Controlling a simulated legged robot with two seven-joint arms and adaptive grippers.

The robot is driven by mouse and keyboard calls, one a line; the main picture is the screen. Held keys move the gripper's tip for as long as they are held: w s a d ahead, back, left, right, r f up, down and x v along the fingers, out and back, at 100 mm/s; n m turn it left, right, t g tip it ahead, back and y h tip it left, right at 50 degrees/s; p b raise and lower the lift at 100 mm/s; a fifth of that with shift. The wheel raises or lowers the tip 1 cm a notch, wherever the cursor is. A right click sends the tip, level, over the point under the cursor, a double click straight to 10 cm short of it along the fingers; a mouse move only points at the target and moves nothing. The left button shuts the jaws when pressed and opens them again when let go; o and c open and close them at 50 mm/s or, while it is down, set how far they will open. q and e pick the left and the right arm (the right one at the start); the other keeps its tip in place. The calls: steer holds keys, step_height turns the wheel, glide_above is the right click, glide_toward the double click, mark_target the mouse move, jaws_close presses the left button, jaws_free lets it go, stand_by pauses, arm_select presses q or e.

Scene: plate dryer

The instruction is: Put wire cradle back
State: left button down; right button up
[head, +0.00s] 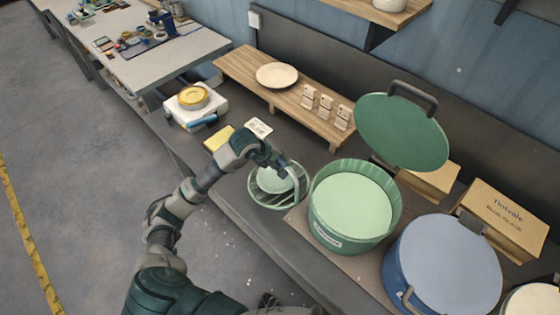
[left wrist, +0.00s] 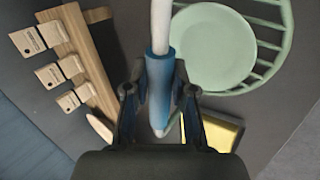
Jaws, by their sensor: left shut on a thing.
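The wire cradle (head: 252,192) is a round pale green wire basket with a pale green plate (head: 276,180) in it. It is at the bench's front part, left of the green pot; I cannot tell whether it rests on the bench or hangs just above it. My left gripper (head: 275,160) is over it. In the left wrist view its fingers (left wrist: 160,105) are shut on the blue grip (left wrist: 158,75) of a white handle, which appears to belong to the cradle (left wrist: 275,45). The plate also shows there (left wrist: 212,48). My right gripper is not clearly in view.
The green pot (head: 313,210) stands open, its lid (head: 403,132) raised behind. A blue pot (head: 395,285) is to its right. A wooden shelf (head: 235,66) with a cream plate (head: 277,75) and tags is behind. A yellow sponge (head: 217,138) and a white scale (head: 180,112) are left.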

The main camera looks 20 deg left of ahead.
arm_select(q)
steer(key=shift+s+d+f+b, duration=0.1)
steer(key=shift+s+f+b, duration=0.25)
steer(key=shift+f, duration=0.35)
steer(key=c, duration=1)
jaws_free()
steer(key=shift+o, duration=0.6)
steer(key=shift+w, duration=0.35)
steer(key=shift+s+r, duration=0.1)
steer(key=shift+r, duration=0.05)
steer(key=v, duration=1.1)
steer(key=shift+a+r, duration=0.2)
steer(key=shift+r, duration=0.1)
